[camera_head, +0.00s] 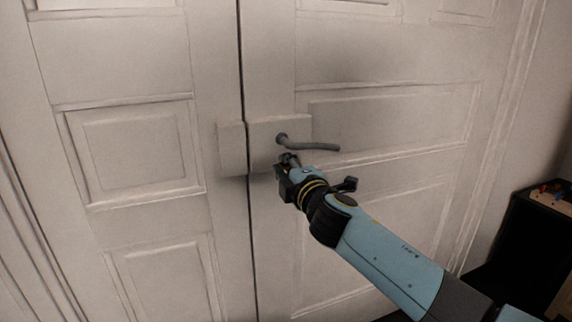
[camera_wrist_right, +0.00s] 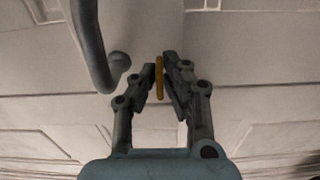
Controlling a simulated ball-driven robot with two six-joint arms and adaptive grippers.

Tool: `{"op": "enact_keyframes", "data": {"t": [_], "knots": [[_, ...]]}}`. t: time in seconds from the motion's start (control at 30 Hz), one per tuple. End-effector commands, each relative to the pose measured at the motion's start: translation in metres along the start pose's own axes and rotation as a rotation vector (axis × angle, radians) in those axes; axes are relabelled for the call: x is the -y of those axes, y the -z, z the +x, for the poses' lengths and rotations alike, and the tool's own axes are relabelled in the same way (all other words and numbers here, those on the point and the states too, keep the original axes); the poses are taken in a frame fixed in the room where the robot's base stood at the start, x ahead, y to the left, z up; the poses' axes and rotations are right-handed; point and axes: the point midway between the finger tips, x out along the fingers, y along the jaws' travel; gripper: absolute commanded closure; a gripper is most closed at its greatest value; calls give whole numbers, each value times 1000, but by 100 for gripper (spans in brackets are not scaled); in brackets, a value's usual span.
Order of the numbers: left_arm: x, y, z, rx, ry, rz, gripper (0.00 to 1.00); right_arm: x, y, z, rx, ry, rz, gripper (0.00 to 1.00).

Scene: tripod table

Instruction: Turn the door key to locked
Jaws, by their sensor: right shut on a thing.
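A pale double door (camera_head: 215,60) fills the head view, with a lock plate (camera_head: 262,133) beside the central seam. A dark lever handle (camera_head: 310,145) sticks out from the plate; it also shows in the right wrist view (camera_wrist_right: 90,45). My right gripper (camera_head: 287,160) is just below the handle, against the plate. In the right wrist view a thin yellow-brown key (camera_wrist_right: 159,78) stands edge-on between the fingertips of my right gripper (camera_wrist_right: 160,85), which are shut on it. In the head view the gripper hides the key. My left gripper is not in view.
The lever handle is close above my right gripper. A dark cabinet or box (camera_head: 520,240) with small colourful items on top stands at the right edge, beside the door frame. The door's left leaf is unobstructed.

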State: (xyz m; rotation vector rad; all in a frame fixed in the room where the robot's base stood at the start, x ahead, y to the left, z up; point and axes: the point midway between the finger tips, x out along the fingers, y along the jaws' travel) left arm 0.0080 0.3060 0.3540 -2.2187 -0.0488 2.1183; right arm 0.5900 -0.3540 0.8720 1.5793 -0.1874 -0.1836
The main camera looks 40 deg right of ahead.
Motion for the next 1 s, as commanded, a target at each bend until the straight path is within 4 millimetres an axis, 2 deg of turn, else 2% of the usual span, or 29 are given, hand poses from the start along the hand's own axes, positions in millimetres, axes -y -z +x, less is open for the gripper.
{"op": "enact_keyframes", "data": {"t": [0.57,0.6,0.73,1.0], "knots": [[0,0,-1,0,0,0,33,2,0,0,0,2,-31,100],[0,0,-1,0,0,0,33,2,0,0,0,2,-31,90],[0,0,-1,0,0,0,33,1,0,0,0,2,-31,73],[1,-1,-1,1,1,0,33,1,0,-1,0,1,-31,71]]}}
